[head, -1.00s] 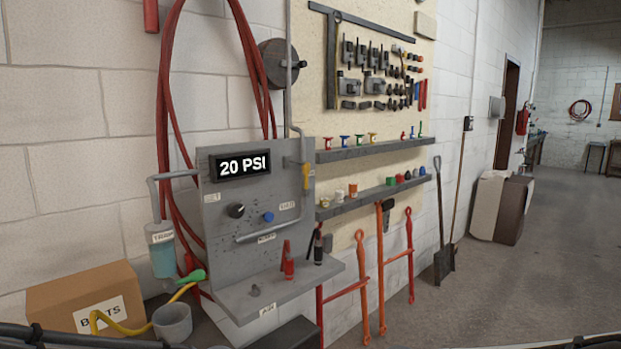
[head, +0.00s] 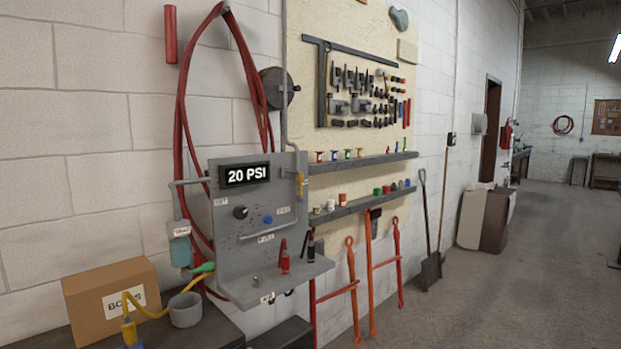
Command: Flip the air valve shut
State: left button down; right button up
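The air panel (head: 225,240) is a grey upright board with a small shelf, mounted by the wall left of centre. Its black display (head: 245,175) reads 20 PSI. A yellow lever (head: 300,184), which looks like the air valve's handle, sits at the panel's upper right. It points roughly up and down, along the grey pipe (head: 285,120) that comes down from above. A black knob (head: 240,212) and a blue button (head: 267,219) are on the panel's face. Neither of my grippers shows in the head view.
A red hose (head: 183,120) hangs behind the panel. A cardboard box (head: 80,308), a grey cup (head: 186,310) and a yellow hose with a green end (head: 203,267) are at lower left. Red and black tools (head: 284,258) stand on the panel's shelf. Open floor (head: 500,290) lies to the right.

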aim_at(300, 186)
jog(key=z, duration=1)
jog(key=i, duration=1.4)
jog(key=z, duration=0.45)
jog(key=i, duration=1.3)
jog(key=u, duration=1.05)
jog(key=i, duration=0.9)
jog(key=u, duration=0.75)
